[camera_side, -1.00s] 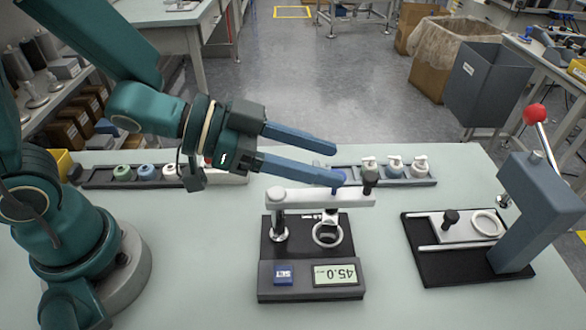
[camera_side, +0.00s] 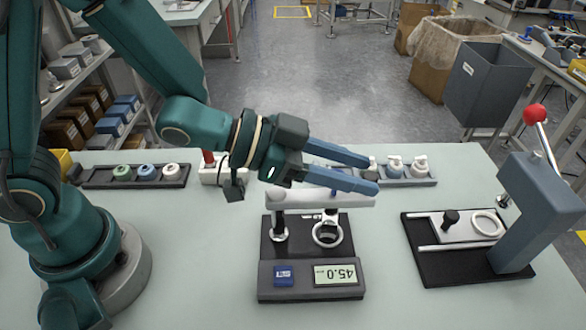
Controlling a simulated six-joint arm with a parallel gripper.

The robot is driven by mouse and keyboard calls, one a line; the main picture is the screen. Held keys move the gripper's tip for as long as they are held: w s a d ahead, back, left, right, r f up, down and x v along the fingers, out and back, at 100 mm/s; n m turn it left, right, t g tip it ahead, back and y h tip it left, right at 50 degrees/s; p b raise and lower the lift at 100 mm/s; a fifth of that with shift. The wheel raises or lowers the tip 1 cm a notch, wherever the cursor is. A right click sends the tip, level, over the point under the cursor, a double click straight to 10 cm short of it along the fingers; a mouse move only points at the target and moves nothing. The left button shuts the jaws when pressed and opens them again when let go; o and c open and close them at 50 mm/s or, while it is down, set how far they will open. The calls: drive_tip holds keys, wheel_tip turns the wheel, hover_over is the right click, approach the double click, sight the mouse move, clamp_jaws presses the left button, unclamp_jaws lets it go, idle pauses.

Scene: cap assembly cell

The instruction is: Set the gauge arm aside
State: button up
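The gauge arm (camera_side: 320,201) is a white bar lying across the top of the gauge (camera_side: 312,293), in the middle of the table. It sits on a silver post at its left end. The black knob at its right end is now hidden by my lower finger. My gripper (camera_side: 374,175) is at that right end, its two blue fingers apart. The lower finger passes just above or in front of the bar. Whether the knob stands between the fingers, or is touched, I cannot tell.
A ring (camera_side: 327,234) sits under the bar, and the display reads 45.0 upside down. A press with a red ball lever (camera_side: 535,113) stands at right. Racks of caps (camera_side: 134,177) and pump tops (camera_side: 408,178) line the back. The table between gauge and press is clear.

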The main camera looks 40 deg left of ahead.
clamp_jaws()
idle(1.2)
